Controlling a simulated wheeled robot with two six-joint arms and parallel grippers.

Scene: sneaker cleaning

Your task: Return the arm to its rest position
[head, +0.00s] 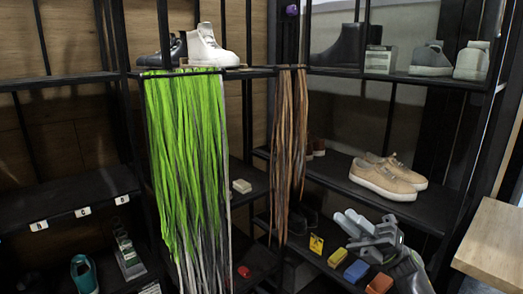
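My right gripper (348,228) reaches in from the lower right, with its light grey fingers pointing up and left. It is over the low right shelf, in front of the coloured blocks' back end and below the beige sneakers (388,178). The fingers look close together, but at this angle I cannot tell whether they are open or shut. I see nothing clearly held between them. The beige sneakers stand on the middle right shelf, apart from the gripper. My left gripper is not in view.
Green laces (187,150) and brown laces (290,140) hang from the upper shelf. A yellow block (338,257), a blue block (357,271) and an orange block (379,284) line the low shelf's front. A wooden tabletop (495,245) is at right.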

